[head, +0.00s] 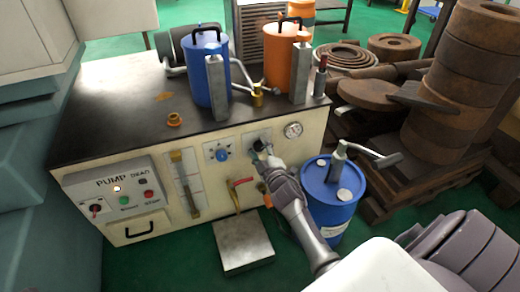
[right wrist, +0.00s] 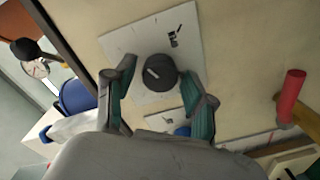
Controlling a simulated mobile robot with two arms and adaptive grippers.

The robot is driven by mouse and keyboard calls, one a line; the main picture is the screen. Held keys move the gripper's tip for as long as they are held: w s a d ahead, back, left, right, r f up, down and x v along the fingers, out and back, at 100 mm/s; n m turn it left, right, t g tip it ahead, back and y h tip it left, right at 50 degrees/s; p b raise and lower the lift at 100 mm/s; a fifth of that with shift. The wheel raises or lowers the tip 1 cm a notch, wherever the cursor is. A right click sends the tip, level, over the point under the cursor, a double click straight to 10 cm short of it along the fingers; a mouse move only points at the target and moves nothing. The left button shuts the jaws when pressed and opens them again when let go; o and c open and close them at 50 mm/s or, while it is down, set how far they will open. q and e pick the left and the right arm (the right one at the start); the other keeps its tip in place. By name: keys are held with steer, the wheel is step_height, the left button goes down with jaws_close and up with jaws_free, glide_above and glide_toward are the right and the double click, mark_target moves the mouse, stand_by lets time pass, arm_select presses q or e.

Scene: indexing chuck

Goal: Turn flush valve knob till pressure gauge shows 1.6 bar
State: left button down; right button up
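The black knob (right wrist: 162,73) sits on a pale plate on the pump bench's cream front panel; a light mark runs across its face. I take it for the flush valve knob, but no label is readable. My right gripper (right wrist: 158,78) is at the knob, one finger on each side, with gaps still showing between fingers and knob. In the head view the right gripper (head: 261,156) partly covers the knob (head: 258,141). My left gripper is out of view.
A blue knob (head: 222,155) and a red-handled valve (head: 241,182) are close on the left. A pump switch box (head: 122,197) is farther left. A blue drum (head: 331,195) stands right of my arm; rusty stacked parts (head: 462,85) lie beyond.

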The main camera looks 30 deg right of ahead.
steer(key=shift+s, duration=0.15)
steer(key=v, duration=1.1)
steer(key=shift+s+a, duration=0.15)
steer(key=shift+s, duration=0.2)
